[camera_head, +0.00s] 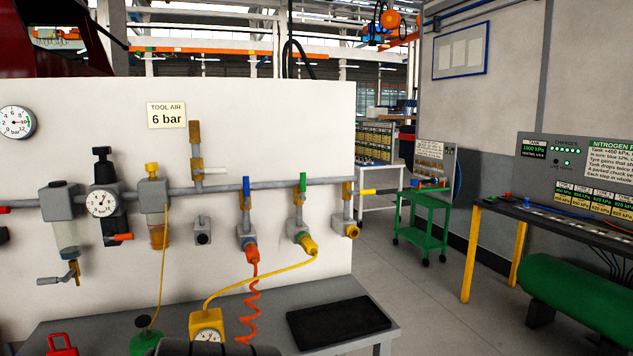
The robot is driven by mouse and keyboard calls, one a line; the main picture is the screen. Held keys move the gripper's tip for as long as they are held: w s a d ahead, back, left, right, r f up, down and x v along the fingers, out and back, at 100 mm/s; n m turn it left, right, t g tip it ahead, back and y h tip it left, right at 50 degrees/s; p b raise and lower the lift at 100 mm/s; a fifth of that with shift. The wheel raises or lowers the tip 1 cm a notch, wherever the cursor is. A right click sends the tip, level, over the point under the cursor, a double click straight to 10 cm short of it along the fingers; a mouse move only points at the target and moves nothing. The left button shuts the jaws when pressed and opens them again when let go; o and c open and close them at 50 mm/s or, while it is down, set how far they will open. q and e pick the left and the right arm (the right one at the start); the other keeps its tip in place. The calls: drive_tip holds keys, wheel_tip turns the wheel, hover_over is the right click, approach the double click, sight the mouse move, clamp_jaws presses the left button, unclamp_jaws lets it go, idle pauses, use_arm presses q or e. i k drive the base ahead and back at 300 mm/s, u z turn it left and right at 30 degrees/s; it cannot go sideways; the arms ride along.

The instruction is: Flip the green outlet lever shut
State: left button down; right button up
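The green outlet lever (302,183) stands upright, in line with the vertical drop pipe (299,214) of the middle outlet on the white panel. Below it, a yellow coupling (308,246) is plugged into the outlet, and a yellow hose (262,285) runs from it down to a yellow gauge box (207,324). Neither of my grippers shows in this view, so nothing is seen touching the lever.
A blue lever (246,188) stands upright on the outlet to the left, with a coiled orange hose (250,300) below. A yellow lever (368,192) sticks out sideways to the right. A black mat (338,322) lies on the grey bench (382,337). Space before the green lever looks clear.

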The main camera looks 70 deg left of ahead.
sight(302, 196)
drive_tip(key=u, duration=0.95)
drive_tip(key=i, duration=0.95)
drive_tip(key=u, duration=1.1)
